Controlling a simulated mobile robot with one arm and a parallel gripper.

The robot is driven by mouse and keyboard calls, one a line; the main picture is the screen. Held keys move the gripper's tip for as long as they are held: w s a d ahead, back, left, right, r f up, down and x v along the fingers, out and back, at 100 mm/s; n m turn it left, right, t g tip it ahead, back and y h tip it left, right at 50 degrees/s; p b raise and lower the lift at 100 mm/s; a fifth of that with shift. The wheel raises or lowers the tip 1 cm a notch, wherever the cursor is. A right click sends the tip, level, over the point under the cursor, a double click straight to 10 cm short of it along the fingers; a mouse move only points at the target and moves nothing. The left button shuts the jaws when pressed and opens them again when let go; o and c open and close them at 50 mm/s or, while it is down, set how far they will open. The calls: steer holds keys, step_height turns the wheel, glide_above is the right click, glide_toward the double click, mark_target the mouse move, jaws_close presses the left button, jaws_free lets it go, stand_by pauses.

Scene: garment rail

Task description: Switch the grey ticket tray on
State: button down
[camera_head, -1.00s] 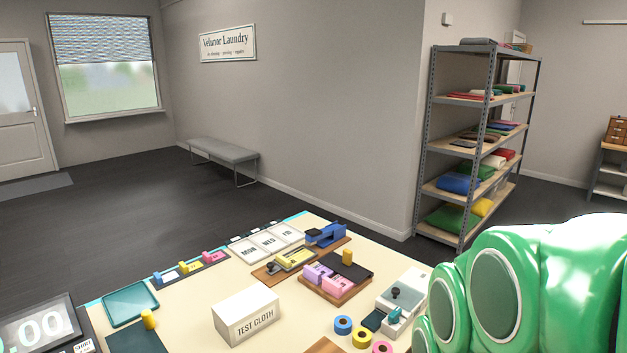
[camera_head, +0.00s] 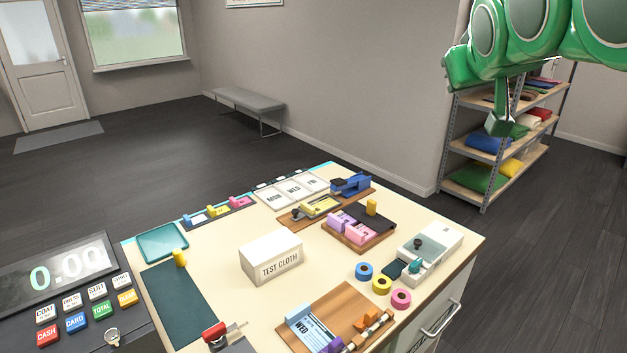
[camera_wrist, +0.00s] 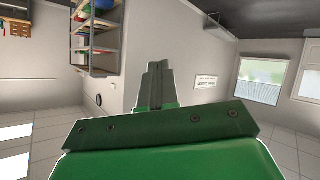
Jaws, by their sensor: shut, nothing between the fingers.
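A light grey tray-like unit (camera_head: 446,238) sits at the right edge of the counter in the head view. It is the closest match to the grey ticket tray. A dark round knob stands on it, with a small teal part at its front. I cannot tell its switch setting. My gripper (camera_head: 499,127) is in the air at the upper right, above and beyond the unit, apart from everything. It is shut and empty. The wrist view shows its closed fingers (camera_wrist: 155,84) pointing toward the room; no counter shows there.
A shelf rack (camera_head: 470,165) stands behind my gripper.

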steer(key=w+a+r+t+h, duration=0.1)
steer(key=w+a+r, duration=0.1)
steer(key=w, duration=0.3)
steer(key=w+a+r, duration=0.2)
steer(key=w+r, duration=0.1)
steer(key=w, duration=0.2)
steer(key=w+a+f+n+g, duration=0.1)
steer(key=w+a+f+g, duration=0.1)
steer(key=w+a+f, duration=0.75)
steer(key=w+a+f+n+g, duration=0.1)
steer(key=a+f+g, duration=0.1)
steer(key=a+f, duration=1.25)
steer(key=w+a+f+n+g, duration=0.1)
steer(key=a+f+n+g, duration=0.15)
steer(key=a+f, duration=1.2)
glide_toward(291, 217)
steer(key=f, duration=0.1)
steer(key=a+f, duration=0.2)
steer(key=shift+w+a+m, duration=0.1)
steer(key=shift+w+m, duration=0.15)
steer(key=shift+m, duration=0.1)
steer(key=shift+w+d, duration=0.7)
steer(key=shift+d, duration=0.25)
steer(key=shift+w+d+f, duration=0.15)
steer(key=shift+w+d, duration=0.25)
steer(key=shift+d, duration=0.15)
steer(key=shift+w+d, duration=0.1)
